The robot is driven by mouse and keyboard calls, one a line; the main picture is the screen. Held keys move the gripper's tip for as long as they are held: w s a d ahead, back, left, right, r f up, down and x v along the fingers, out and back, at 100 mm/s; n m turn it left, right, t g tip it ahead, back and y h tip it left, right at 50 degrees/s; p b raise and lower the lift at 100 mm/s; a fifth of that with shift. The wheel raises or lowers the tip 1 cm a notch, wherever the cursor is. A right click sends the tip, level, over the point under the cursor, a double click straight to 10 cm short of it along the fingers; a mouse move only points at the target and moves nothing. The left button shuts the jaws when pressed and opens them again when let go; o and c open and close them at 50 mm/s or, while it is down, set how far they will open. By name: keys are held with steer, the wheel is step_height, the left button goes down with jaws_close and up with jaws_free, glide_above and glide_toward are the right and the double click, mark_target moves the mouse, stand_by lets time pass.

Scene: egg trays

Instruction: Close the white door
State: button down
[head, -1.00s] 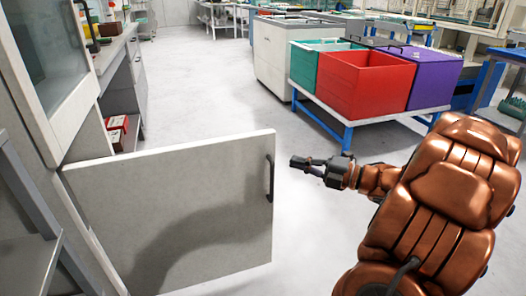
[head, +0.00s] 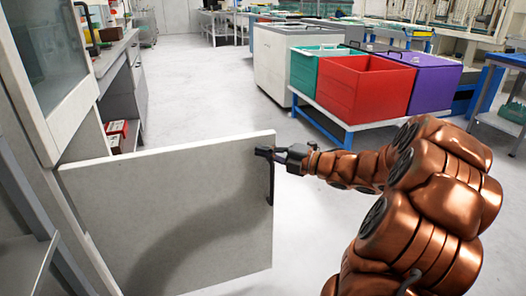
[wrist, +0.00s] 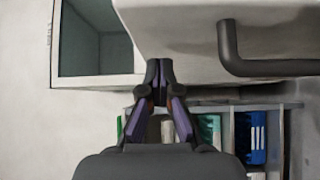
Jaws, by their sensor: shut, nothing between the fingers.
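The white door (head: 165,215) stands wide open from the cabinet at the left in the head view, with a dark handle (head: 271,182) near its free edge. My gripper (head: 262,152) is shut and empty at the upper free corner of the door, overlapping the top of the handle in that view. In the wrist view my gripper (wrist: 159,72) has its fingertips together, close to the edge of the door (wrist: 180,30). The handle (wrist: 232,50) is to the right of the fingers there, not between them. I cannot tell whether the fingers touch the door.
A glass-fronted upper cabinet (head: 47,60) stands above the door's hinge side. Red, green and purple bins (head: 368,88) sit on a blue-legged table at the back right. The wrist view shows a shelf with binders (wrist: 250,135). Pale floor (head: 200,90) behind the door is clear.

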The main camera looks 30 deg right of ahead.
steer(key=shift+w+d, duration=0.2)
steer(key=shift+w, duration=0.55)
steer(key=shift+w, duration=0.1)
